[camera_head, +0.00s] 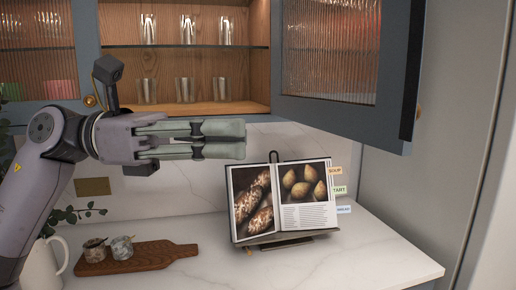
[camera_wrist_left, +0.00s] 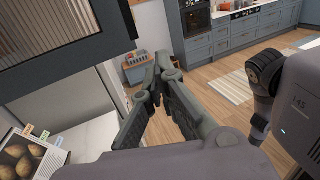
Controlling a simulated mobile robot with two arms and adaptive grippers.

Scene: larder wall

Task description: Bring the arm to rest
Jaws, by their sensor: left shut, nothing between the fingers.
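My left gripper (camera_head: 243,141) is shut and empty. In the head view its arm comes in from the left and its fingers point right, in front of the lower edge of the wall cabinet. In the left wrist view its fingertips (camera_wrist_left: 158,62) meet, with the room's floor beyond them. The cabinet's right door (camera_head: 345,110) hangs open, to the right of the fingers in the head view. The same door shows at the upper left of the wrist view (camera_wrist_left: 60,65). My right gripper is not in view.
An open cookbook (camera_head: 305,190) stands on a stand on the marble counter (camera_head: 370,255). A wooden board (camera_head: 150,260) with two small jars and a white jug (camera_head: 40,268) are at the left. Glasses (camera_head: 185,90) stand on the cabinet shelves. The counter's right front is clear.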

